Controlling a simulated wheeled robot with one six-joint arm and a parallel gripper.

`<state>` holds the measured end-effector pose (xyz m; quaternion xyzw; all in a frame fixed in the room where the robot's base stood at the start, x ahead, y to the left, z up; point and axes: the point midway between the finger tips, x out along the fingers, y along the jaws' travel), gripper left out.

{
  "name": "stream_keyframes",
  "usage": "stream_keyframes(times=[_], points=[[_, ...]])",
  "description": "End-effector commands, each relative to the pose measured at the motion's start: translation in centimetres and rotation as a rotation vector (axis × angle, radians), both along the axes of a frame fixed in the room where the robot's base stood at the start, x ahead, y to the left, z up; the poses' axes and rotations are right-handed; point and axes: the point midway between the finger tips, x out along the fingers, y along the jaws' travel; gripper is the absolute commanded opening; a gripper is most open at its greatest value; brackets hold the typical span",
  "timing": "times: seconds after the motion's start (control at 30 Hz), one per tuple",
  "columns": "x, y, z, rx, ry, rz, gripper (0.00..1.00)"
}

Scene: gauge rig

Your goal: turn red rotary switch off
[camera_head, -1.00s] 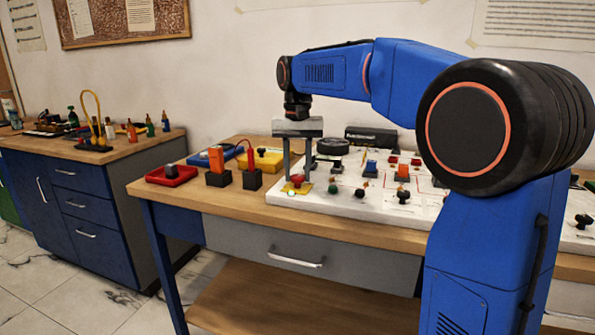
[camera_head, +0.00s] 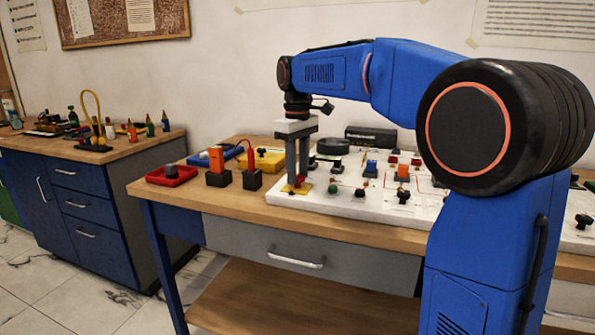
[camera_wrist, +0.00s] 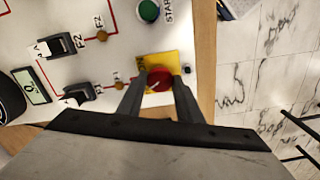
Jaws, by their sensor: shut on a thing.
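The red rotary switch (camera_wrist: 158,80) sits on a yellow plate (camera_wrist: 160,60) at the corner of the white panel (camera_head: 345,206). In the wrist view my gripper (camera_wrist: 158,88) has one finger on each side of the red knob and is shut on it. In the head view my gripper (camera_head: 297,183) points straight down at the panel's front left corner, over the yellow plate (camera_head: 289,190). The knob is mostly hidden there behind the fingers.
A green START button (camera_wrist: 149,11) and black switches (camera_wrist: 62,46) stand near the knob on the panel. Left of the panel are a red tray (camera_head: 171,179) and black holders (camera_head: 218,178). The table's front edge is close to the panel.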

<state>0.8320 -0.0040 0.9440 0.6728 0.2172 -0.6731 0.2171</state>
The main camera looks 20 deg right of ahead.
Motion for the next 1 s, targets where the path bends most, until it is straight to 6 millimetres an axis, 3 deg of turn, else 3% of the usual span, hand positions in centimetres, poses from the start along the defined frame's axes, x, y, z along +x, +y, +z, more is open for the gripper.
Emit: stream_keyframes(times=[0.4, 1.0], points=[[0.02, -0.01, 0.05, 0.000, -0.001, 0.263, 0.10], [0.03, -0.02, 0.06, 0.000, -0.001, 0.334, 0.10]])
